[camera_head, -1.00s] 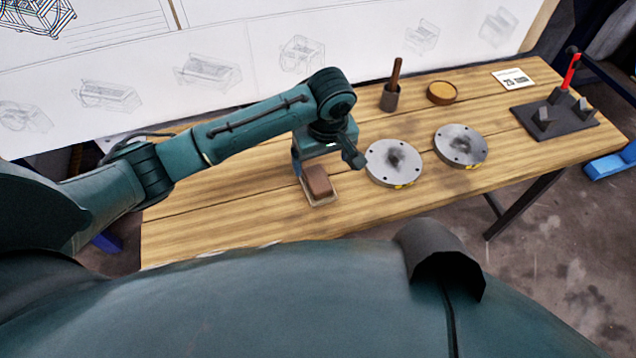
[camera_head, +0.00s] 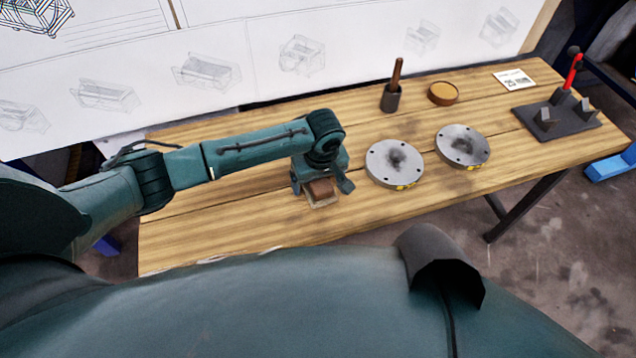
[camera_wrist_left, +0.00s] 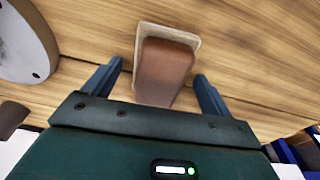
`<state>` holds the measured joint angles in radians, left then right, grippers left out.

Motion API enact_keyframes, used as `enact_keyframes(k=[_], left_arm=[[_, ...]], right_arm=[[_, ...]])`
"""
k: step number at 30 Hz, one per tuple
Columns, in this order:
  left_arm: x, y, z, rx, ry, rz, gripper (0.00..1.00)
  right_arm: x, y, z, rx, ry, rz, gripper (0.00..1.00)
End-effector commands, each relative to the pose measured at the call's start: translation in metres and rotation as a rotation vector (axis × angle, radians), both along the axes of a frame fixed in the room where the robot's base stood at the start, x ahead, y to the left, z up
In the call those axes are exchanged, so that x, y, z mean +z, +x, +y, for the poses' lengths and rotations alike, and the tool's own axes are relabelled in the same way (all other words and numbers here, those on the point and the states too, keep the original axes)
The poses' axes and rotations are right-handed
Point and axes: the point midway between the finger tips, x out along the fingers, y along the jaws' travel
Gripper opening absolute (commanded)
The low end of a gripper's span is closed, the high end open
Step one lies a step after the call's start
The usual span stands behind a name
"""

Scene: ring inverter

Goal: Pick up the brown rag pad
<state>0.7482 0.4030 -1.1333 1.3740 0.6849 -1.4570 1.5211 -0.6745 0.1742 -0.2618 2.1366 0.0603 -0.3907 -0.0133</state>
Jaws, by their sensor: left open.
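The brown rag pad (camera_head: 319,189) is a small rounded block on a pale, shallow tray (camera_head: 323,204) on the wooden table. My left gripper (camera_head: 320,186) is directly over it and partly covers it in the head view. In the left wrist view the pad (camera_wrist_left: 164,70) lies between the two fingers of the open left gripper (camera_wrist_left: 158,85), with a gap on each side. The pad's pale tray also shows there (camera_wrist_left: 168,31). I cannot tell how high the fingertips are above the table. My right gripper is not in view.
Two grey discs with dark smudges, one (camera_head: 394,165) just right of the gripper and one (camera_head: 462,146) farther right, lie on the table (camera_head: 240,235). A dark cup with a wooden handle (camera_head: 391,98), a round brown dish (camera_head: 443,93) and a black fixture with a red lever (camera_head: 555,117) stand behind.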

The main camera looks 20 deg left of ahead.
Motion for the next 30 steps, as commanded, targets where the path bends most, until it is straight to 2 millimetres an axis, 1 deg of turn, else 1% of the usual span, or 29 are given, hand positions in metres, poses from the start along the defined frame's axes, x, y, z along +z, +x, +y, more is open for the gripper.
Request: enact_keyframes(k=[17, 26, 27, 30], left_arm=[[-0.0032, -0.0002, -0.0001, -0.001, 0.001, 0.001, 0.85], [-0.0048, -0.0001, 0.0000, -0.001, 0.000, 0.000, 0.85], [-0.0047, -0.0002, 0.0000, -0.001, 0.000, 0.000, 0.84], [-0.0047, -0.0002, 0.0000, -0.001, 0.000, 0.000, 0.76]], right_arm=[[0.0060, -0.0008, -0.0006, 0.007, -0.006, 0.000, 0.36], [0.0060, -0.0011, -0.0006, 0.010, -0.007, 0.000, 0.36], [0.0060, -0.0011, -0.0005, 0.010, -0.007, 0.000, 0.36], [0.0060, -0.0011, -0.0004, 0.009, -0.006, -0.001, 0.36]])
